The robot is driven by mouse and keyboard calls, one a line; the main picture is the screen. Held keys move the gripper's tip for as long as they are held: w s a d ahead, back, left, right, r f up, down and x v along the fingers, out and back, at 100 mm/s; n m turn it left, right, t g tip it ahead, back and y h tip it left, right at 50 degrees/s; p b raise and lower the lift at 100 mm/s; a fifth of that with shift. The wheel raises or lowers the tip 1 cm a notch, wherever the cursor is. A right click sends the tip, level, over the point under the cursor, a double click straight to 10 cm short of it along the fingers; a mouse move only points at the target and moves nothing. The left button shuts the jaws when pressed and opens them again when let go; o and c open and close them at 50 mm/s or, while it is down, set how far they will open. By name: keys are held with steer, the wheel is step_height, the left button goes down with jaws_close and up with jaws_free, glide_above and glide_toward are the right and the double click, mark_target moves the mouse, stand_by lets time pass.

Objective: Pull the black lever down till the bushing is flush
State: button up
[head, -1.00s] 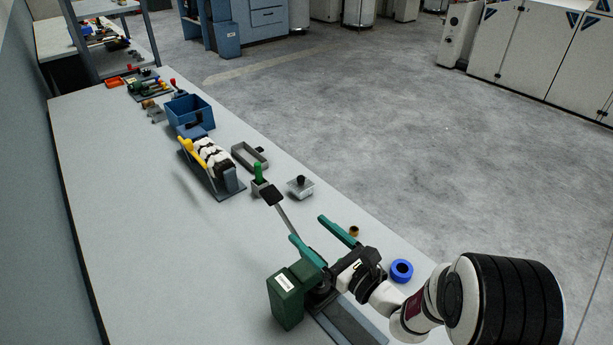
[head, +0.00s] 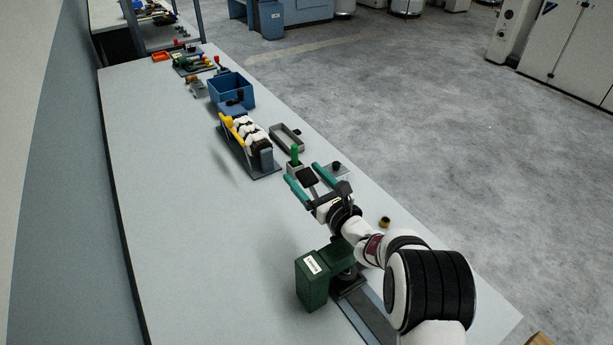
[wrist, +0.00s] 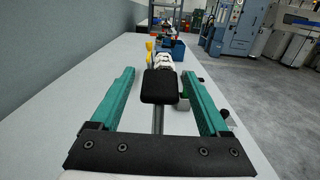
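The green press (head: 312,280) with a white label stands at the table's near part. Its lever rises away from it and ends in a flat black pad (head: 307,176). In the wrist view the pad (wrist: 160,87) sits between the two teal fingers, with its grey rod below it. My gripper (head: 301,171) is open around the pad, with a gap on each side; the wrist view shows the same gap between the fingertips (wrist: 159,72). The bushing in the press cannot be made out; my arm covers much of that area.
Beyond the gripper stand a green-handled block (head: 295,157), a grey block with a black knob (head: 336,167), a grey tray (head: 287,139), a yellow-handled fixture (head: 262,158) and a blue bin (head: 231,90). A small brass ring (head: 384,221) lies right of my arm. The table's left side is clear.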

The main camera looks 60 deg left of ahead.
jaws_close()
stand_by(1.2)
